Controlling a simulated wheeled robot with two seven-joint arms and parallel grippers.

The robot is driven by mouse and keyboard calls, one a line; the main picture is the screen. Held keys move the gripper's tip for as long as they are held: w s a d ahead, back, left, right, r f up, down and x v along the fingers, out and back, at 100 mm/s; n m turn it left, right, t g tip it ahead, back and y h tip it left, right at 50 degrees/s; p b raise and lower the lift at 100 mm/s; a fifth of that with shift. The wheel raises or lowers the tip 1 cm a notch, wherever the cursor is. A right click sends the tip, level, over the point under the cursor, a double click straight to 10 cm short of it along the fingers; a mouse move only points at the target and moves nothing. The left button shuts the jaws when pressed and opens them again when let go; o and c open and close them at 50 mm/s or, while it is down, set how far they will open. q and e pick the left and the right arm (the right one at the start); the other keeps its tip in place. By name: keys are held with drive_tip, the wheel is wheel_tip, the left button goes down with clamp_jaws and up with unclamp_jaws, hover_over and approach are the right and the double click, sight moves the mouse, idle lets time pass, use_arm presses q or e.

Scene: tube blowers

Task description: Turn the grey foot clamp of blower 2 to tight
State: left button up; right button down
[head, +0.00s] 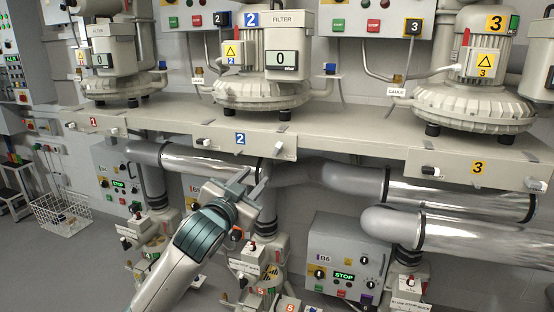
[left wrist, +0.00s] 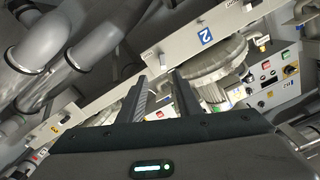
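Blower 2 (head: 266,60) stands on the long bench, with its blue number plate (head: 240,138) on the bench front. Small pale clamps with dark parts sit along that front, one left of the plate (head: 203,142) and one right of it (head: 285,157). I cannot tell which is the grey foot clamp or how it is set. My left gripper (head: 252,180) is below the bench front, under the plate, open and apart from both clamps. In the left wrist view, the spread fingers (left wrist: 161,85) have nothing between them; the number 2 plate (left wrist: 205,36) is beyond them. My right gripper is not in view.
Blower 1 (head: 112,55) and blower 3 (head: 474,85) stand on either side. Silver pipes (head: 450,190) run below the bench. A grey control box (head: 345,255) and valves crowd the space near my left arm. A wire basket (head: 62,213) stands on the floor at left.

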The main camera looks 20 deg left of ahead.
sight(276, 151)
use_arm(q)
drive_tip(key=shift+s+a+r, duration=0.1)
drive_tip(key=shift+s+r, duration=0.15)
drive_tip(key=shift+r, duration=0.2)
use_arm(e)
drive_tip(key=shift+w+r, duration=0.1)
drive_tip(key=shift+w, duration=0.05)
use_arm(q)
drive_tip(key=shift+w, duration=0.1)
